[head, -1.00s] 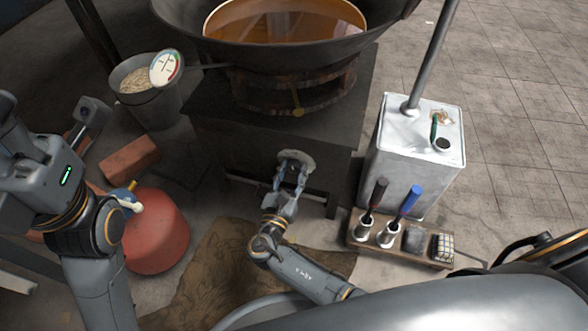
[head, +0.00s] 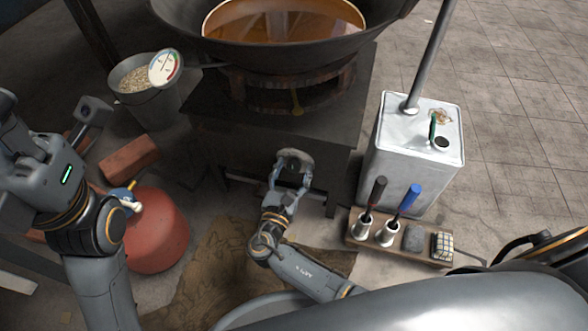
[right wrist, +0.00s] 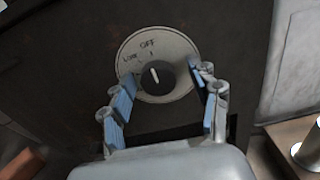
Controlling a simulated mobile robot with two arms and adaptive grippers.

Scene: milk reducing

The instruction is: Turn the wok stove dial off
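The stove dial is a dark round knob (right wrist: 153,76) with a white pointer line, on a pale round plate (right wrist: 182,48) marked OFF at the top and LOW at the upper left. The pointer is nearly upright, toward OFF, with a slight lean left. My right gripper (right wrist: 166,100) is open, its blue-padded fingers on either side of the knob with gaps visible. In the head view my right gripper (head: 290,180) is in front of the stove (head: 215,135), partly covering the dial.
A wok (head: 290,53) of brown liquid sits on the stove. A metal can (head: 400,165) and a tool rack (head: 400,252) stand right. A red tank (head: 155,235), a brick (head: 128,158) and a bucket (head: 150,100) are left. A brown cloth lies on the floor.

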